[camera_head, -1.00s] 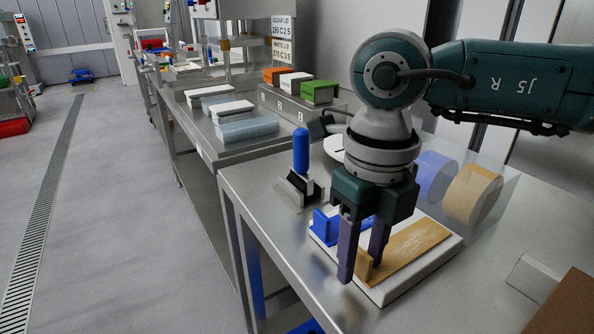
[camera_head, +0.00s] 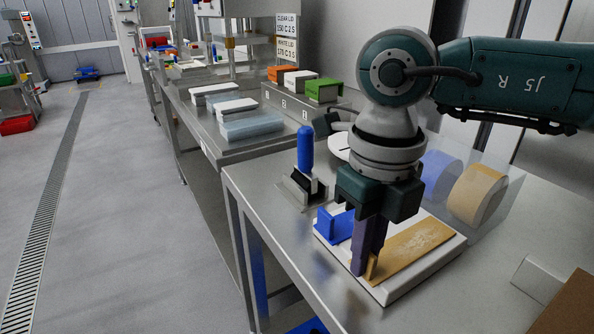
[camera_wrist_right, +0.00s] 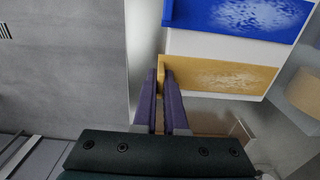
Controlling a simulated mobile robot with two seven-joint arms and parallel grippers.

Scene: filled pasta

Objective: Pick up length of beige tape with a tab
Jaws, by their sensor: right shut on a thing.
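The length of beige tape (camera_head: 412,248) lies flat on a white board (camera_head: 436,268), with its upright tab at the near left end. My right gripper (camera_head: 365,272) is shut on the tab, with its purple fingers pointing down. In the right wrist view the fingers (camera_wrist_right: 160,72) close on the tab at the left end of the beige tape (camera_wrist_right: 225,78). The tape still lies along the board. A blue tape with its own tab (camera_head: 334,226) lies beside it on the same board, partly hidden by the gripper. My left gripper is not in view.
A blue-handled tool (camera_head: 305,150) stands in a holder behind the board. Blue and beige tape rolls (camera_head: 476,194) sit in a clear case at the right. A brown box (camera_head: 568,305) is at the lower right. The steel table's left edge is close to the board.

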